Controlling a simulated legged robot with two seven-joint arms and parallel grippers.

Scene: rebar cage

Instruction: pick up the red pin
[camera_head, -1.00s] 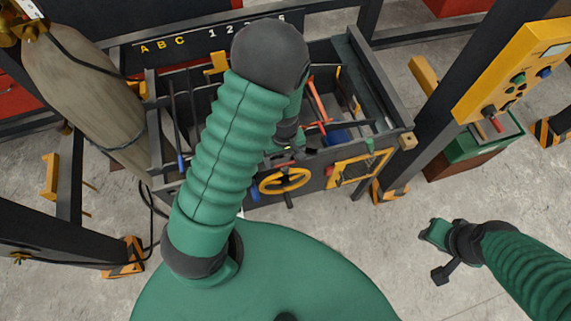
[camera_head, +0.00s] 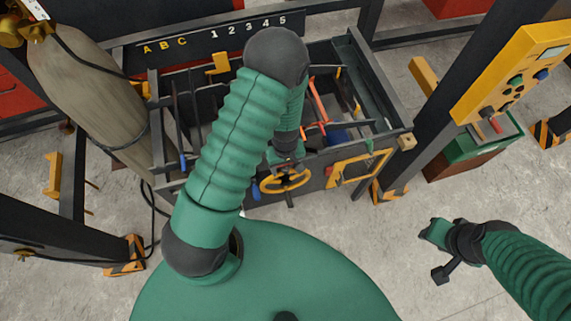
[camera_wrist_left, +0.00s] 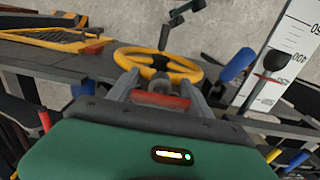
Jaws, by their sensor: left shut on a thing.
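My left gripper (camera_head: 287,168) is at the front rim of the dark box, just by the yellow handwheel, and my own arm covers part of it in the head view. In the left wrist view its two grey fingers (camera_wrist_left: 160,92) stand at either end of a short red pin (camera_wrist_left: 170,101), and they are shut on it. The yellow handwheel (camera_wrist_left: 190,66) is just beyond the fingers, with a grey hub-like part behind the pin. My right gripper (camera_head: 440,240) hangs over bare floor at the right; its jaw state is unclear.
The dark box (camera_head: 235,200) holds orange-red and blue tools. A yellow framed panel (camera_head: 358,170) is right of the handwheel (camera_head: 270,185), with a red knob (camera_head: 329,171) between. A yellow control box (camera_head: 510,75) is on a right post. A grey cylinder (camera_head: 85,90) leans at left.

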